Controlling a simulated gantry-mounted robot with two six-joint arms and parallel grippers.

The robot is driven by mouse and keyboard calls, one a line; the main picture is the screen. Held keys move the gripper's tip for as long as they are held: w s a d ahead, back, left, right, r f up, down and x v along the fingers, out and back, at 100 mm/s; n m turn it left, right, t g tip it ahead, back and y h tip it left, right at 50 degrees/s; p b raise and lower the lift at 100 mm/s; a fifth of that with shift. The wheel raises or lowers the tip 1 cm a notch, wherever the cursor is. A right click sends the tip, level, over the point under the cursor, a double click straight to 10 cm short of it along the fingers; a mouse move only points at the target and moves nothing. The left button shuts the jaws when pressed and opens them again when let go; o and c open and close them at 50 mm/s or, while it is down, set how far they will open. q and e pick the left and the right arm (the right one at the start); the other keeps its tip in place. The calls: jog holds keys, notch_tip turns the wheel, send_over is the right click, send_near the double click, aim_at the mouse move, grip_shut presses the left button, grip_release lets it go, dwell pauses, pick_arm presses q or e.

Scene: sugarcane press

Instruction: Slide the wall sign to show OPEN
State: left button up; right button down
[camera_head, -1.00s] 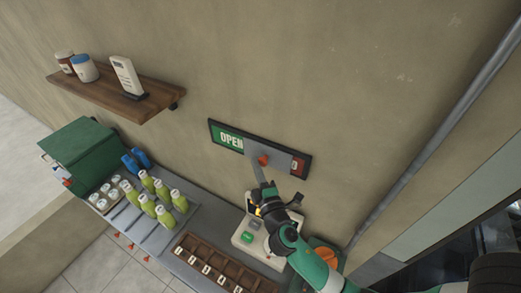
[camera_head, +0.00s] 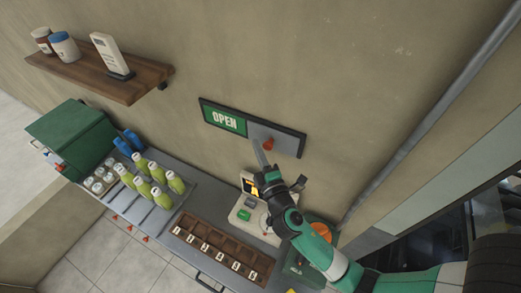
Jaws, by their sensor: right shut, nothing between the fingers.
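The wall sign (camera_head: 225,119) hangs on the wall in a dark frame, and its green left part reads OPEN in full. The grey sliding cover (camera_head: 279,139) sits over the right part of the sign, with a small orange-red knob (camera_head: 267,144) on it. My right gripper (camera_head: 258,146) is shut and empty. Its fingertips are just left of the knob; I cannot tell whether they touch it. My left gripper is out of view.
Below the sign stand a cream machine (camera_head: 246,218) and a wooden compartment tray (camera_head: 213,250) on the grey counter. Green bottles (camera_head: 153,170) stand to the left. A wooden shelf (camera_head: 100,77) juts from the wall at upper left. The wall around the sign is clear.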

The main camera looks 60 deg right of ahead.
jog(key=s+a+b, duration=0.2)
jog(key=s+a, duration=0.3)
jog(key=a, duration=0.2)
jog(key=shift+s+f, duration=0.2)
jog(key=shift+f, duration=0.05)
dwell(0.3)
jog(key=w+a+r+m+t+p, duration=0.1)
jog(key=w+r+m+t+p, duration=0.15)
jog(key=r, duration=1.05)
jog(key=w+r+m+t+h+p, duration=0.15)
jog(key=r+m+p, duration=0.25)
jog(key=r, duration=0.9)
jog(key=w+a+r+m+t+p, duration=0.1)
jog(key=w+r+m+p, duration=0.2)
jog(key=r, duration=1.1)
jog(key=s+a+r+n+t+y+p, duration=0.1)
jog(key=s+a+r+t+y, duration=0.3)
jog(key=a+r+t+y, duration=0.3)
jog(key=a+r+y, duration=0.4)
jog(key=r+y, duration=0.4)
jog(key=r, duration=0.1)
jog(key=shift+s+a+t, duration=0.2)
jog(key=shift+a+t, duration=0.05)
jog(key=shift+t, duration=0.05)
